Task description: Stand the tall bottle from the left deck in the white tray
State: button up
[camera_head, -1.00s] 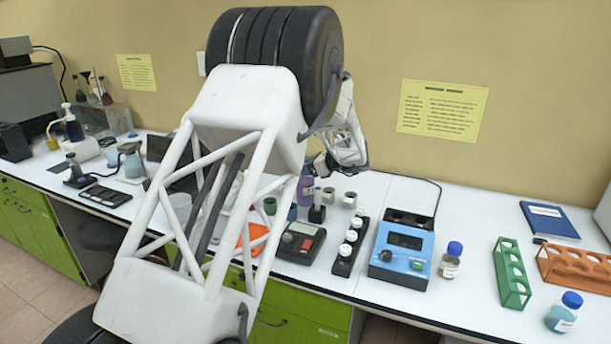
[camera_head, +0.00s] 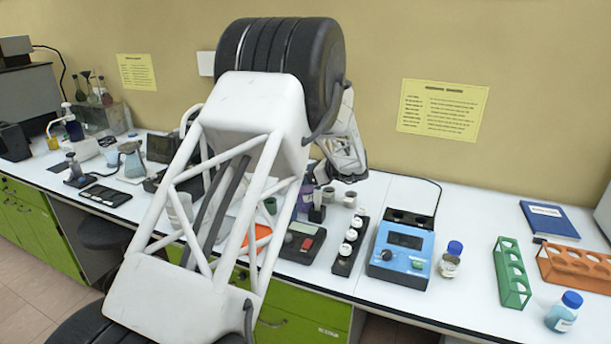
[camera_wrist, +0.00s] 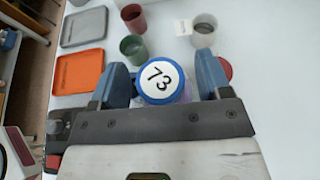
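A bottle with a white round lid top marked 73 and a blue rim (camera_wrist: 160,79) is in the wrist view, seen from above. My gripper (camera_wrist: 163,80) has its two blue fingers on either side of this lid, with narrow gaps showing. The bottle's body is mostly hidden under the lid and fingers. In the head view a purple bottle-like shape (camera_head: 305,198) stands beside my arm, partly covered, and my fingertips are hidden. I cannot make out a white tray for certain in either view.
An orange tray (camera_wrist: 80,72), a grey tray (camera_wrist: 84,27), a green cup (camera_wrist: 133,49), a red cup (camera_wrist: 134,18) and a clear beaker (camera_wrist: 204,30) are close by. In the head view a blue instrument (camera_head: 402,251) and green rack (camera_head: 511,274) stand to the right.

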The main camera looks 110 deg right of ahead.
jog(key=shift+r, duration=0.15)
jog(key=v, duration=1.2)
dwell(0.6)
jog(key=o, duration=0.5)
jog(key=shift+o, duration=0.2)
jog(key=shift+w, duration=0.1)
